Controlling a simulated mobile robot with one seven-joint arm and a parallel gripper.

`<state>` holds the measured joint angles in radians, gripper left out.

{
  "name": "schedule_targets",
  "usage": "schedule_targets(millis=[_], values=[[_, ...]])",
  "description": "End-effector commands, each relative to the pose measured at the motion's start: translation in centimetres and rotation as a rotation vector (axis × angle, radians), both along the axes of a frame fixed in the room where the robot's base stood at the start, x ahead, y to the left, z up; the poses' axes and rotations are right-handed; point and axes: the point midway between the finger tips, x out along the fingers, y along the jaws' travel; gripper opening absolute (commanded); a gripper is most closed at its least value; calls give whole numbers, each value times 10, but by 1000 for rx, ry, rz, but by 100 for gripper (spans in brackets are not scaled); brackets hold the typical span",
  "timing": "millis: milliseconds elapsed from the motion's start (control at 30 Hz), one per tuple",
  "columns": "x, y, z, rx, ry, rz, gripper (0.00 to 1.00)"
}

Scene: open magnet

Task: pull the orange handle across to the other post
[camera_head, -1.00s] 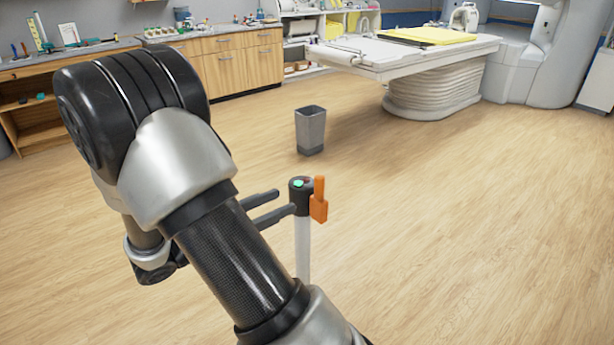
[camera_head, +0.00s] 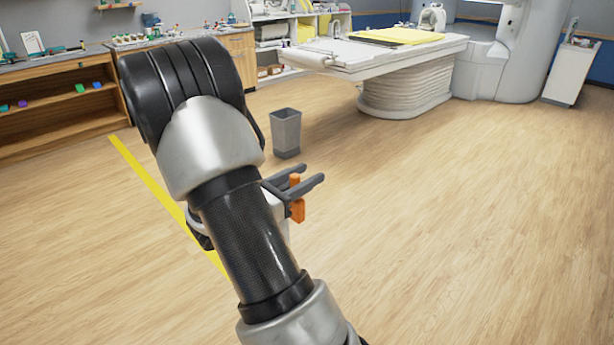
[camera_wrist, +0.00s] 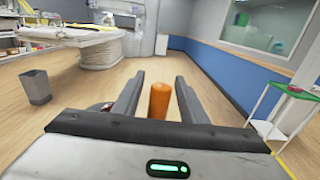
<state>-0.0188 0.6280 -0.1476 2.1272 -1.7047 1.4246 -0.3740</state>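The orange handle (camera_head: 297,207) stands between the two dark fingers of my gripper (camera_head: 304,182) in the head view. In the wrist view the handle (camera_wrist: 159,102) is an upright orange cylinder between the spread fingers (camera_wrist: 158,95). The post's white pole and black head cannot be made out in the head view; my arm covers much of that area. No second post can be made out.
A grey bin (camera_head: 286,133) stands behind my gripper. The scanner table (camera_head: 385,50) is at the back. Floor on the right is clear.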

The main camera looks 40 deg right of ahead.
Motion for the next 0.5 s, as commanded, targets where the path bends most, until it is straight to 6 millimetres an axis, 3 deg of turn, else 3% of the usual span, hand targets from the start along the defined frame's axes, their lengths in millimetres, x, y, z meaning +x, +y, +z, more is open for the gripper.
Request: schedule_targets(millis=[400, 500], values=[[1, -10, 0, 1, 0, 1, 39], [1, -10, 0, 1, 0, 1, 23]])
